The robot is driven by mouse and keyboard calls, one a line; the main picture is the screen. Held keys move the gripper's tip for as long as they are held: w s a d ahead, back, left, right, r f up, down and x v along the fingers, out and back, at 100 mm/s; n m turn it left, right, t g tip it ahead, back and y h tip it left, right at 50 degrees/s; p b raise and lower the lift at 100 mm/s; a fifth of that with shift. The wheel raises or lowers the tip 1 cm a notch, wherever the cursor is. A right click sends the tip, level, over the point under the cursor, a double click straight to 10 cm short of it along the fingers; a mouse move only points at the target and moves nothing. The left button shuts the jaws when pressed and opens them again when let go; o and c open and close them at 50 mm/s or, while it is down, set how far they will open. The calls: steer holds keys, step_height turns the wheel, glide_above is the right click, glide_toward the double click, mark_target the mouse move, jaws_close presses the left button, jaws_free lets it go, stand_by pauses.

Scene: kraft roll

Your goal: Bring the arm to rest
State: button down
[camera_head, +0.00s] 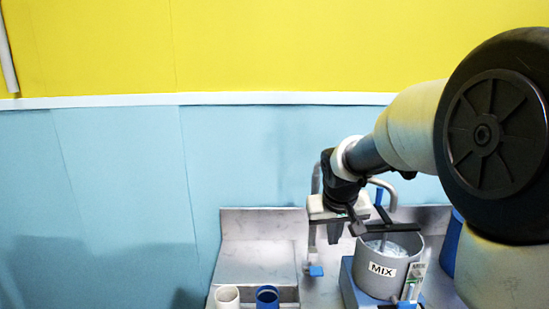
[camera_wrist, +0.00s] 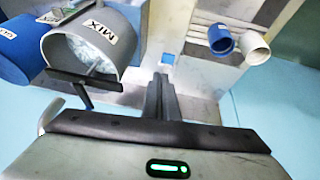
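My arm reaches in from the right in the head view. My gripper (camera_head: 358,226) hangs above the bench, beside and partly in front of a grey pot labelled MIX (camera_head: 409,279). In the wrist view its dark fingers (camera_wrist: 163,82) are close together, with nothing seen between them. The pot (camera_wrist: 112,20) is at upper left there, with pale contents. A stirrer with a black crossbar (camera_wrist: 100,84) stands in the pot, apart from the fingers; its crossbar also shows in the head view (camera_head: 405,229).
A white cup (camera_head: 228,296) and a blue cup (camera_head: 267,295) stand at the front left. A blue piece (camera_head: 315,271) is near the bench middle. A blue container (camera_head: 451,245) stands right of the pot. The wall is close behind; the metal bench (camera_head: 255,262) is clear at back left.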

steer(key=s+r, duration=0.3)
steer(key=s, duration=1)
steer(key=s+r+y, duration=0.1)
steer(key=s+r, duration=0.2)
steer(key=s, duration=1)
steer(key=shift+s+a+r+t, duration=0.2)
steer(key=shift+s+a+t, duration=0.1)
steer(key=shift+s+a, duration=0.1)
